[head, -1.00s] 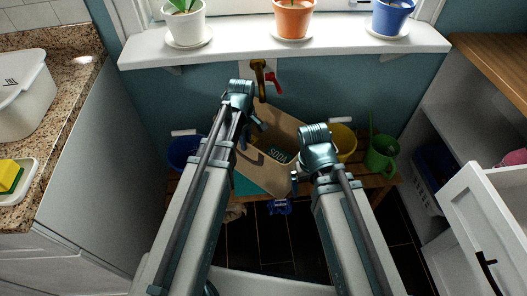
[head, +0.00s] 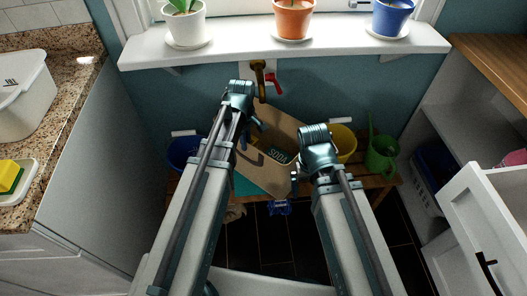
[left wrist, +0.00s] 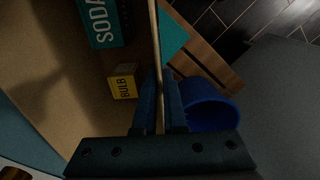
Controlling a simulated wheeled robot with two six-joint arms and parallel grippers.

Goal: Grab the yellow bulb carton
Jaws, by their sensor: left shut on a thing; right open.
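The yellow bulb carton (left wrist: 123,86) shows in the left wrist view, with a dark "BULB" label. It lies inside a brown cardboard box (left wrist: 55,75), beside a teal soda box (left wrist: 103,20). In the head view I cannot make the carton out clearly; my left arm covers part of the cardboard box (head: 267,180). My left gripper (head: 250,132) is shut on the cardboard box's wall; in the left wrist view its fingers (left wrist: 160,105) pinch the thin wall, apart from the carton. My right gripper (head: 296,178) is open at the box's right side.
The box is over a wooden bench (head: 380,188). A blue bucket (head: 183,153), a yellow bucket (head: 343,140) and a green watering can (head: 381,155) stand around it. A brass tap (head: 259,78) juts from the wall behind.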

